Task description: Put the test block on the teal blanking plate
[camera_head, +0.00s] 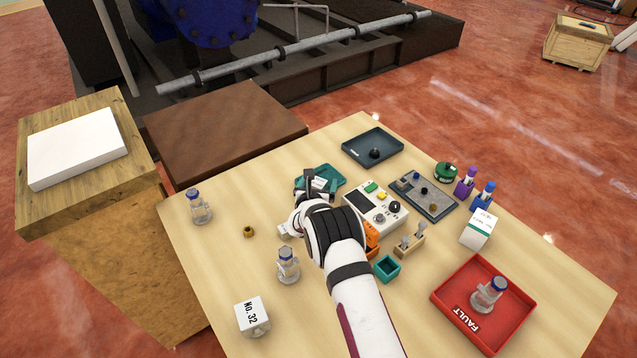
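The teal blanking plate (332,172) lies on the wooden table just beyond my arm, partly covered by my gripper. My gripper (312,184) is at the plate, its dark fingers over the plate's near left part. A small white piece with dark marks (320,184) shows beside the fingers, over the plate. I cannot tell whether it is the test block, whether it is held, or whether it touches the plate. The finger gap is too small and hidden to read. A white block marked "No. 32" (253,317) stands at the table's near left.
A red FAULT tray (483,304) is at right, a dark tray (372,146) at the back.

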